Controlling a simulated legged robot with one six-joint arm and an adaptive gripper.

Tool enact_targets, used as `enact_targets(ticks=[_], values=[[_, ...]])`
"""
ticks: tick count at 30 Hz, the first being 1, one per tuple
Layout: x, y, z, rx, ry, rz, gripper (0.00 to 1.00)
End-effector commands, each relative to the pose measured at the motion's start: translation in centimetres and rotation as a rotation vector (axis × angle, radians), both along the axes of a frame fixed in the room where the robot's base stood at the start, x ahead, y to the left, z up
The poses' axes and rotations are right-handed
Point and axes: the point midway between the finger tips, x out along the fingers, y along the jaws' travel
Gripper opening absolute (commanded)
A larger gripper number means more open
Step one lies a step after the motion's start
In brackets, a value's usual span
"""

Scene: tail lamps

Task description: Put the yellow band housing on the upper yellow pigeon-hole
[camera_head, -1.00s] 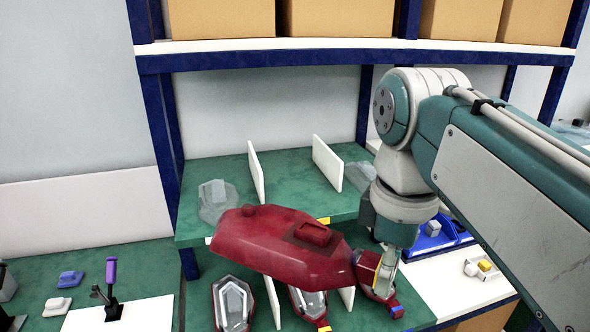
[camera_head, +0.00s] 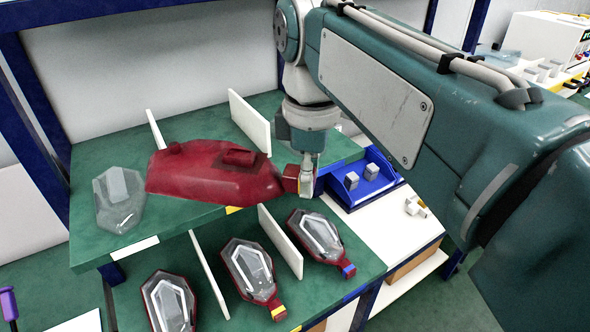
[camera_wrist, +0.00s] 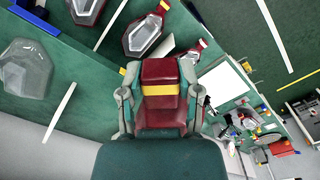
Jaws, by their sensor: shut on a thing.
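The yellow band housing (camera_head: 215,172) is a long dark red shell. Its yellow band (camera_wrist: 160,89) shows in the wrist view, between my fingers. My gripper (camera_head: 307,180) is shut on the housing's narrow end, at its right in the head view. The housing lies roughly level over the green upper shelf (camera_head: 190,215), across the middle pigeon-hole with the yellow label (camera_head: 233,210). This lies between a left white divider (camera_head: 154,129) and a right white divider (camera_head: 250,121). The housing hides most of the hole's floor. I cannot tell whether it touches the shelf.
A clear lens (camera_head: 119,201) lies in the left upper hole. Several red housings with clear lenses, one yellow-banded (camera_head: 250,270) and one blue-banded (camera_head: 318,235), lie on the lower shelf. A blue tray (camera_head: 370,183) with grey blocks stands right of the shelf.

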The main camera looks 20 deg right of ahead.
Motion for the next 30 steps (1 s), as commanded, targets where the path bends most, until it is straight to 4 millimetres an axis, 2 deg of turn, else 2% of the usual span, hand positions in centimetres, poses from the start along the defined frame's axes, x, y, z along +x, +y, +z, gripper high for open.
enact_targets(ticks=[7,13,22,27,30], values=[[4.7,-2.6,-2.4,0.000,0.002,-0.003,0.00],[7.1,-3.9,-5.9,0.000,0.002,-0.001,0.00],[9.1,-5.0,-8.6,0.000,0.002,-0.001,0.00],[8.9,-4.8,-11.0,0.000,0.001,0.001,0.00],[8.9,-4.8,-11.3,0.000,-0.002,0.001,0.00]])
